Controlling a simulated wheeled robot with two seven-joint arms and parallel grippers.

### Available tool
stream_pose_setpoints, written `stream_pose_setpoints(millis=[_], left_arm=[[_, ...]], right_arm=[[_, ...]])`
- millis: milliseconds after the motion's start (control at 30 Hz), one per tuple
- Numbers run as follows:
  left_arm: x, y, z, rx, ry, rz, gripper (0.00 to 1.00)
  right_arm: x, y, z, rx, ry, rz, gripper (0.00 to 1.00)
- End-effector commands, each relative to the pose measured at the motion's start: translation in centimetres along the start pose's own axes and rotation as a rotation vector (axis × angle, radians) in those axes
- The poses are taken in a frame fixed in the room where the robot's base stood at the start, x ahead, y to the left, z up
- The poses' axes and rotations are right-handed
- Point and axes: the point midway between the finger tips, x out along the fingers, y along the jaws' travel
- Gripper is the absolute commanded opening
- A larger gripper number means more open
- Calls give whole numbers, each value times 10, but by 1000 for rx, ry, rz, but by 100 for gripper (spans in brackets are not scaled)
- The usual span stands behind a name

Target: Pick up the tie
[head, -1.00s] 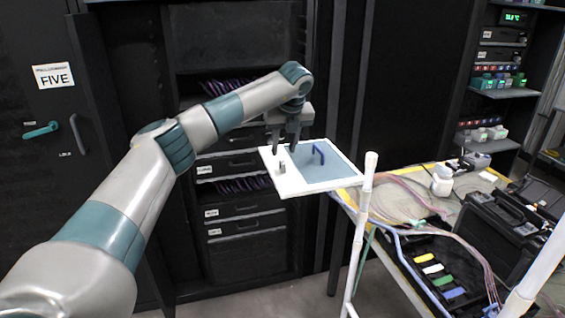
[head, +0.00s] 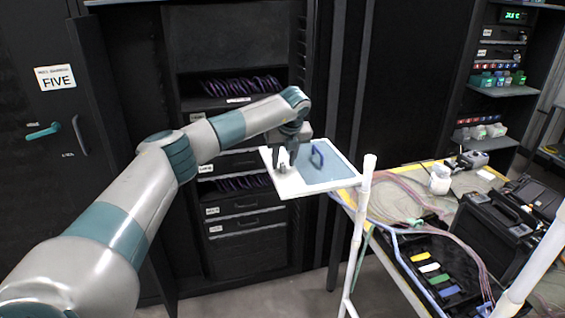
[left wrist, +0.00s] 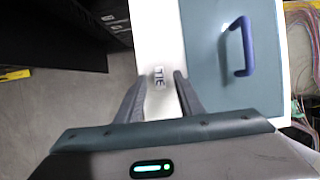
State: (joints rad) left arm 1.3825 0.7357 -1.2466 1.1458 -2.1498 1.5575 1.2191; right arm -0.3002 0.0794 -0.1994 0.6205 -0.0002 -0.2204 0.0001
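The tie (left wrist: 159,77) is a small pale piece marked "TIE" on the white strip of a small tray (left wrist: 158,38). In the head view the tie (head: 282,169) is a small grey shape near the tray's left side. My left gripper (left wrist: 159,79) is open, pointing down, with one finger on each side of the tie. Its fingers look apart from the tie; their height above the tray is hard to judge. In the head view the left gripper (head: 286,160) covers part of the tie's surroundings. My right gripper does not show.
A blue handle (head: 317,155) stands on the tray's blue-grey panel, right of the tie. A white post (head: 361,220) rises at the tray's right corner. Right of it is a workbench with cables, a black case (head: 497,230) and a white jar (head: 440,180). Dark cabinets stand behind.

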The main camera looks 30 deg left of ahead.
Motion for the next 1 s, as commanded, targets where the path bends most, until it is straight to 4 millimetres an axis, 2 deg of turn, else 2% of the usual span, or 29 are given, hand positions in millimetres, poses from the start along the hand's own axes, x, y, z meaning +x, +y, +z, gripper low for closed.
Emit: stream_pose_setpoints(millis=[133, 567, 700, 733, 1000], left_arm=[[8, 0, 0, 0, 0, 0, 34], [8, 0, 0, 0, -1, 0, 34], [8, 0, 0, 0, -1, 0, 3], [8, 0, 0, 0, -1, 0, 0], [8, 0, 0, 0, -1, 0, 0]], right_arm=[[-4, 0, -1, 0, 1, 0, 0], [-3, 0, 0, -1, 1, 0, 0], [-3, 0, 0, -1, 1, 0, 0], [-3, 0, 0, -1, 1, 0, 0], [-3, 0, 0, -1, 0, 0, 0]])
